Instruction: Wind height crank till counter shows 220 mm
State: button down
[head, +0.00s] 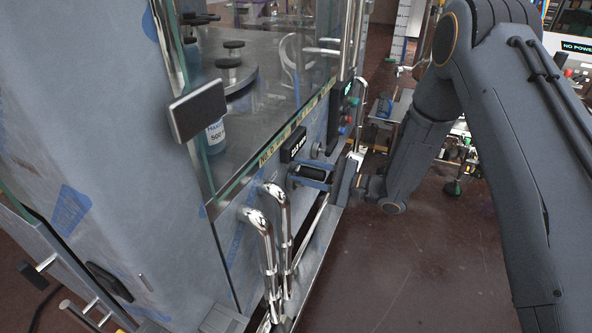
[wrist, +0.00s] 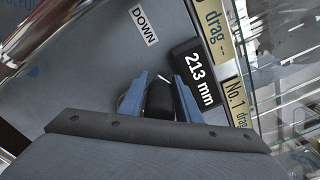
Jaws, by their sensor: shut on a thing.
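The counter (wrist: 199,78) is a black display in the wrist view and reads 213 mm. It also shows beside the glass edge in the head view (head: 293,145), too small to read there. My gripper (wrist: 160,82) has blue fingers on either side of the black crank handle (wrist: 160,100) and is shut on it, just left of the counter. In the head view my gripper (head: 311,176) is at the machine's side, just below the counter. The crank's arm is mostly hidden behind my fingers and wrist. A white DOWN label (wrist: 144,26) is on the panel above.
Two bent chrome pipes (head: 273,235) stand close in front of the crank. A glass panel (head: 270,120) with yellow strips runs above it. A bottle (head: 215,137) stands behind the glass. The brown floor (head: 390,270) right of the machine is clear.

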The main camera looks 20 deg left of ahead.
jog(key=shift+w+r, duration=0.15)
jog(key=shift+w, duration=0.15)
jog(key=c, duration=1.5)
grip_release()
jog(key=shift+o, duration=0.2)
